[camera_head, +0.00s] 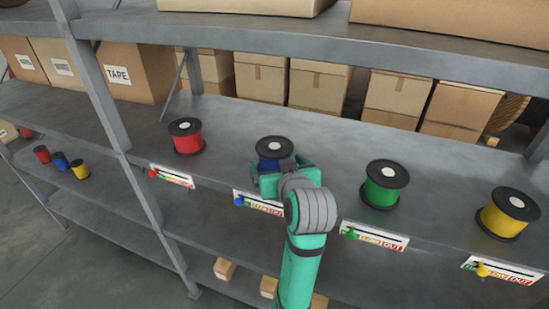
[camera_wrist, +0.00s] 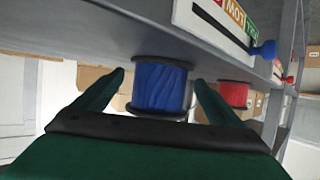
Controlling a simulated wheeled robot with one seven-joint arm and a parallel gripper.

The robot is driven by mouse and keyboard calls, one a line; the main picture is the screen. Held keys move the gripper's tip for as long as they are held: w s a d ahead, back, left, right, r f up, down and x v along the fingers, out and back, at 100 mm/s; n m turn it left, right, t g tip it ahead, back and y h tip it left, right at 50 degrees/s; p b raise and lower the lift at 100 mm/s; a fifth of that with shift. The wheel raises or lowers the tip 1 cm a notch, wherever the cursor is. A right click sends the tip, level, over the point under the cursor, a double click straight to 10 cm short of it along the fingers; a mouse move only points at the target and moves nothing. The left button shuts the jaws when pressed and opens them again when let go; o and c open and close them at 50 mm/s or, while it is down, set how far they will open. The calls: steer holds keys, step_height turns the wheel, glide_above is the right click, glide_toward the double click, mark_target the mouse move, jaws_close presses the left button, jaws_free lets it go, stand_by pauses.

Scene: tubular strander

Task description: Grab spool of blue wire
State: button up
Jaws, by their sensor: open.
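The spool of blue wire (camera_head: 274,149) has black end discs and stands upright on the grey shelf, between the red and green spools. My green gripper (camera_head: 280,176) is right in front of it and hides its lower part in the head view. In the wrist view, which looks upside down, the blue spool (camera_wrist: 160,88) lies ahead between my two open fingers (camera_wrist: 158,88). The left finger's tip appears close to its side; I cannot tell whether either finger touches it.
A red spool (camera_head: 186,137) stands to the left, a green spool (camera_head: 384,184) and a yellow spool (camera_head: 508,214) to the right. Label plates with coloured knobs line the shelf's front edge. Cardboard boxes (camera_head: 318,85) stand behind. A grey upright post (camera_head: 100,90) is at left.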

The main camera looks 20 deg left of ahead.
steer(key=shift+x, duration=1.4)
steer(key=shift+c, duration=0.6)
steer(key=c, duration=1.6)
steer(key=shift+o, duration=0.2)
steer(key=shift+f, duration=0.1)
